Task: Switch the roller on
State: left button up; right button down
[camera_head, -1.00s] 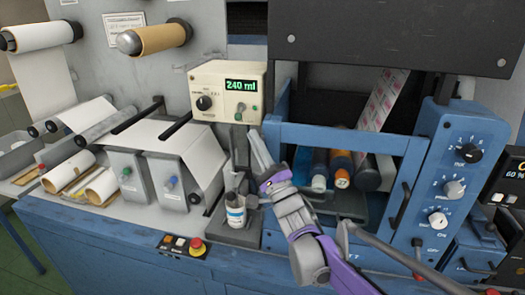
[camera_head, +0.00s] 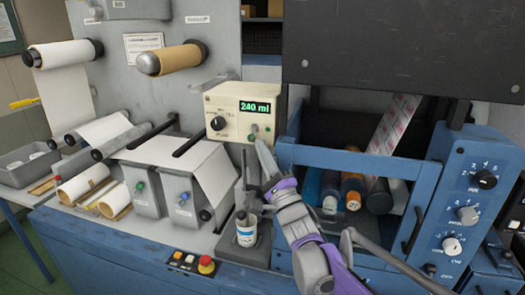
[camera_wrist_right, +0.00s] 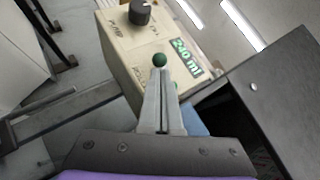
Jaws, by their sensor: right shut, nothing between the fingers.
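My right gripper (camera_head: 260,146) is shut and empty, its fingertips just below the front of a beige control box (camera_head: 226,103). The box has a lit green "240 ml" display (camera_head: 255,107), a black knob (camera_head: 218,123) and small green-tipped controls (camera_head: 254,128). In the right wrist view my shut fingers (camera_wrist_right: 162,78) point at the box, with a round green tip (camera_wrist_right: 159,60) right at their ends; I cannot tell whether they touch. Several rollers (camera_head: 330,189) lie inside the blue frame to the right. My left gripper is not in view.
A blue panel (camera_head: 467,200) with several dials stands at the right. A small white bottle (camera_head: 246,233) is below the box. A red button (camera_head: 206,265) is on the front edge. Grey blocks with coloured knobs (camera_head: 183,197) are to the left.

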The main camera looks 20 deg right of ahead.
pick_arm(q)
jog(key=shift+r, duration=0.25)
pick_arm(e)
jog(key=shift+s+a+r+m+h, duration=0.1)
jog(key=shift+r+m+h, duration=0.1)
jog(key=shift+m+h, duration=0.35)
pick_arm(q)
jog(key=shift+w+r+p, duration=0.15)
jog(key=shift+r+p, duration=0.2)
jog(key=shift+p, duration=0.05)
pick_arm(e)
jog(key=shift+s+a+r, duration=0.1)
jog(key=shift+s+r, duration=0.1)
jog(key=shift+r, duration=0.15)
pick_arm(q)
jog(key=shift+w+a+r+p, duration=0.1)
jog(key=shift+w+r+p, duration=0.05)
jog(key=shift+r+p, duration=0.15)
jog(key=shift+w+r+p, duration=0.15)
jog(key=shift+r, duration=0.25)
pick_arm(e)
jog(key=r, duration=0.2)
jog(key=shift+s+a+r+y, duration=0.2)
jog(key=shift+s+r+y, duration=0.05)
jog(key=shift+r, duration=0.05)
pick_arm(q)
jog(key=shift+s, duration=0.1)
pick_arm(e)
jog(key=shift+s+a, duration=0.1)
jog(key=shift+s, duration=0.05)
